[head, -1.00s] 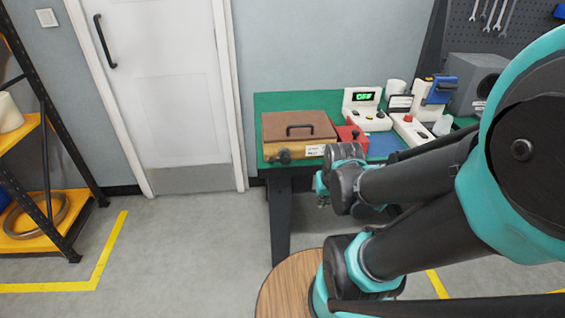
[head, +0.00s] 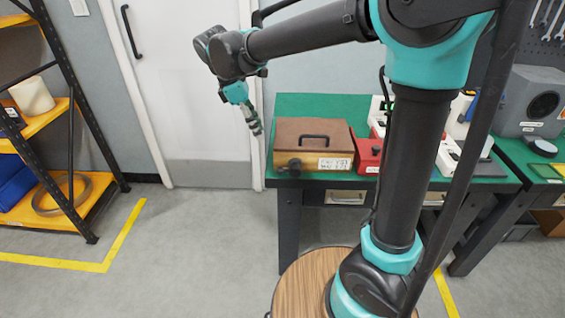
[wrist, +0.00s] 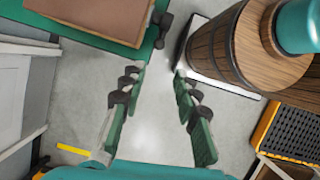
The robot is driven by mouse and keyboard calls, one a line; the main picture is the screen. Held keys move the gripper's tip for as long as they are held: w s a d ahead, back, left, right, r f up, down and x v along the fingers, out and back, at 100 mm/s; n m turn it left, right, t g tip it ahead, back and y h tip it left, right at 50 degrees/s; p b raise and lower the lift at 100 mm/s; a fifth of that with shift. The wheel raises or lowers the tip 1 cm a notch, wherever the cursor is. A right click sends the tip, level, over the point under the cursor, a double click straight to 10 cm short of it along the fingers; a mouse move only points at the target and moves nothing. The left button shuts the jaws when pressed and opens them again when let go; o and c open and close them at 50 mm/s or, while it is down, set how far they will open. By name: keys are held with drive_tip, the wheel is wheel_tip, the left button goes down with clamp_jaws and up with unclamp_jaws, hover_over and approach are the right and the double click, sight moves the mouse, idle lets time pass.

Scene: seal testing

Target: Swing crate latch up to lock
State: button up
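The crate (head: 313,136) is a wooden box with a brown lid and a black handle, on the near left corner of the green table. It is at the top left of the wrist view (wrist: 98,12). Its dark latch (head: 293,167) sits low on the front face near the left end; it also shows in the wrist view (wrist: 163,28). The crate lid is down. My gripper (head: 256,128) hangs just left of the crate in the head view, fingers downward. In the wrist view my gripper (wrist: 157,76) is open and empty, its fingers apart from the latch.
A red box (head: 367,154) stands right of the crate on the green table (head: 300,104). A grey device (head: 530,100) is farther right. A yellow shelf rack (head: 62,205) stands at the left, and a white door (head: 190,90) is behind.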

drive_tip(key=shift+n, duration=0.4)
drive_tip(key=x, duration=1.6)
drive_tip(key=shift+w+a+f, duration=0.1)
drive_tip(key=shift+f, duration=0.1)
clamp_jaws()
